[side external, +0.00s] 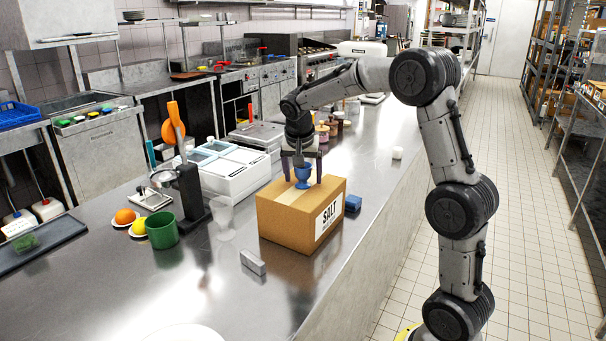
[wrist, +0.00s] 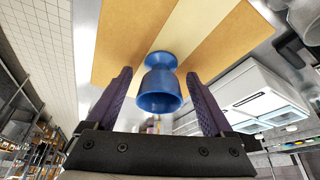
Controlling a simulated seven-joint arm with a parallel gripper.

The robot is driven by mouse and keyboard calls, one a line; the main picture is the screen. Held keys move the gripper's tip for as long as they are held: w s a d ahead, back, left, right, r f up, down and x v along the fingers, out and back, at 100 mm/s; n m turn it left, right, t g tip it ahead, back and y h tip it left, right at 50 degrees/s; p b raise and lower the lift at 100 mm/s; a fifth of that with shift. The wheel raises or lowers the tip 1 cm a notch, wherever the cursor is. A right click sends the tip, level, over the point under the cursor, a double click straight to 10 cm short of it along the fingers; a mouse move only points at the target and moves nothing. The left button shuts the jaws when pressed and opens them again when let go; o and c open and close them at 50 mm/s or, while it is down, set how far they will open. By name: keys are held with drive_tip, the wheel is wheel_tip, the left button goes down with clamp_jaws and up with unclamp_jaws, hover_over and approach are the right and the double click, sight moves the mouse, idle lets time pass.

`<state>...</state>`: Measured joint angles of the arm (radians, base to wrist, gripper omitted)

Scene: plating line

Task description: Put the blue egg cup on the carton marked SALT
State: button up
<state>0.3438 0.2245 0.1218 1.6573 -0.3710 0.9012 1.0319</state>
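The blue egg cup (side external: 302,174) stands upright on top of the brown carton marked SALT (side external: 285,222). In the wrist view, the egg cup (wrist: 160,88) has its foot on the pale tape strip of the carton top (wrist: 115,45). My gripper (side external: 302,180) is over the carton with its two fingers down on either side of the egg cup. In the wrist view, my gripper (wrist: 159,75) is open, with a visible gap between each finger and the cup. The SALT label (side external: 328,216) faces the front right.
A clear cup (side external: 223,217), green mug (side external: 162,230) and white container (side external: 235,172) stand to the left. The front counter is mostly clear.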

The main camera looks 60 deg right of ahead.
drive_tip(key=v, duration=1.1)
drive_tip(key=s+a+r+n+t+y, duration=0.1)
drive_tip(key=s+a+r+n, duration=0.1)
drive_tip(key=s+a+n, duration=0.35)
drive_tip(key=s+a+f+n+t+y, duration=0.1)
drive_tip(key=s+a+f+n, duration=0.3)
drive_tip(key=s, duration=0.5)
drive_tip(key=s+a+f+n+t+y, duration=0.1)
drive_tip(key=s+a+f+n, duration=0.3)
drive_tip(key=s+a, duration=0.4)
drive_tip(key=shift+s+f+t+y, duration=0.45)
drive_tip(key=shift+f+y, duration=0.15)
drive_tip(key=shift+f, duration=0.1)
